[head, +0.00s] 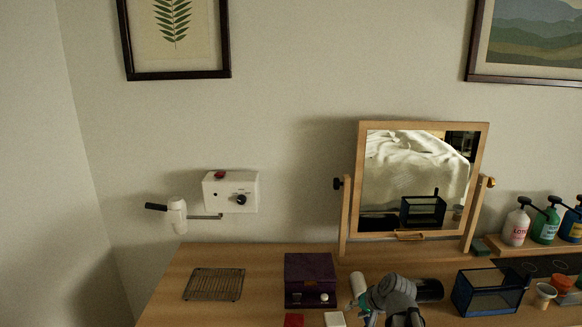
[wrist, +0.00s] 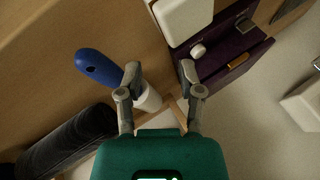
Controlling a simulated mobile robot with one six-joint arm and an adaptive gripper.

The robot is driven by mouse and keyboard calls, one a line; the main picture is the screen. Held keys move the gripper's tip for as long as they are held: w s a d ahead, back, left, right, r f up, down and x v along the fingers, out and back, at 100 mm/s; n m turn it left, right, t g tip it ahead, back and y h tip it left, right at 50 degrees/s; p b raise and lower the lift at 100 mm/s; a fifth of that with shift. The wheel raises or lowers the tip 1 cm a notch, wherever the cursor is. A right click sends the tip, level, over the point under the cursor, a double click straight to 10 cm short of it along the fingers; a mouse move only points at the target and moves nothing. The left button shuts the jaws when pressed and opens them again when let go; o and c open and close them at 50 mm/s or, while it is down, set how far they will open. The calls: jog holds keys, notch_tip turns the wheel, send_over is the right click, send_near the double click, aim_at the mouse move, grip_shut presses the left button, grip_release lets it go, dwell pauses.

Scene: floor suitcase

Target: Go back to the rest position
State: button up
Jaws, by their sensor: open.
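My gripper (wrist: 160,76) is open in the wrist view, its two grey fingers spread in front of a teal body. Nothing is clamped between the fingertips. A blue-handled item (wrist: 98,68) with a white end lies beyond the left finger, which partly covers it. My arm shows at the bottom of the head view, above the wooden tabletop (head: 240,262) and in front of the mirror; it hides part of the table there.
A purple box (head: 310,277) stands left of my arm; it also shows in the wrist view (wrist: 232,48). A black cylinder (head: 430,290) and a dark wire basket (head: 488,293) are to the right. The mirror (head: 413,180) stands behind. A wire rack (head: 214,284) lies left.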

jog(key=s+a+f+n+g+h, duration=0.2)
jog(key=s+n+g+h, duration=0.1)
jog(key=s, duration=0.7)
jog(key=shift+s+f+n+g+h, duration=0.35)
jog(key=shift+g+h, duration=0.45)
jog(key=shift+g, duration=0.2)
jog(key=shift+a, duration=0.2)
dwell(1.2)
